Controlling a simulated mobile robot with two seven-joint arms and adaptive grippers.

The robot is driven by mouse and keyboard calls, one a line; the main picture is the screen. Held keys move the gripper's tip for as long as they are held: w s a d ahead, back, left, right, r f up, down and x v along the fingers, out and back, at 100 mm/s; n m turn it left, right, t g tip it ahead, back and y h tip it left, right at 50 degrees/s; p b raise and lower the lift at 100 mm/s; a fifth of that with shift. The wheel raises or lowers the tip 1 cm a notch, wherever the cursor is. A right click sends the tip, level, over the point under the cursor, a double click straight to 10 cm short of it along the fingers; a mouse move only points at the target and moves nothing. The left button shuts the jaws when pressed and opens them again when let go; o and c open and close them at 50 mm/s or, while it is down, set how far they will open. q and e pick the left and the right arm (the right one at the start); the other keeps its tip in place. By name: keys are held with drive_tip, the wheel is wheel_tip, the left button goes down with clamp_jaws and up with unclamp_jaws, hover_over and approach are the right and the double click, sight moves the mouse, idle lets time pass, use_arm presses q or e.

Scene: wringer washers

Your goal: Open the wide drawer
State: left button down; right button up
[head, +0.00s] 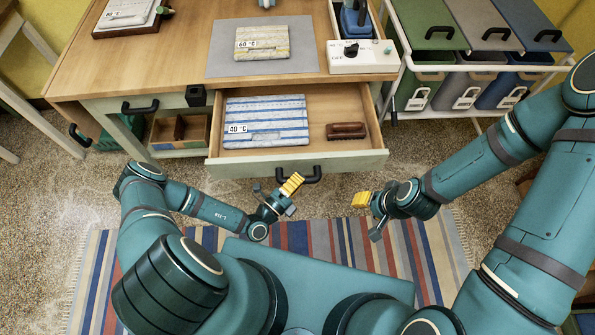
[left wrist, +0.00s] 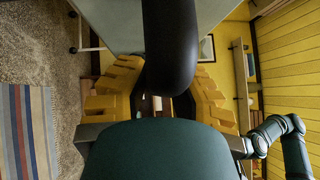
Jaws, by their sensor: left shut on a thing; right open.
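The wide drawer (head: 297,158) is pulled out from under the wooden table, with its inside in view. A folded blue-striped cloth with a 40 °C tag (head: 265,120) and a brown brush (head: 346,130) lie in it. Its black handle (head: 312,174) is on the pale green front. My left gripper (head: 292,184) is at the left end of this handle, its yellow fingers shut on it. In the left wrist view the dark handle (left wrist: 170,50) passes between the yellow fingers. My right gripper (head: 361,200) is open and empty, in front of the drawer's right side.
On the tabletop are a folded yellowish cloth with a 60 °C tag (head: 262,42) on a grey mat and a white control box (head: 362,56). A smaller drawer (head: 180,130) stands partly open at left. A rack with coloured bins (head: 470,90) is at right. A striped rug (head: 340,245) lies below.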

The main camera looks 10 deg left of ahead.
use_arm(q)
drive_tip(key=shift+s+d, duration=0.15)
drive_tip(key=shift+d, duration=0.05)
drive_tip(key=c, duration=0.8)
unclamp_jaws()
drive_tip(key=shift+o, duration=0.2)
drive_tip(key=shift+a, duration=0.15)
drive_tip(key=shift+s+a, duration=0.1)
drive_tip(key=shift+s, duration=0.1)
drive_tip(key=v, duration=1.1)
drive_tip(key=shift+s, duration=0.2)
drive_tip(key=shift+a+f, duration=0.1)
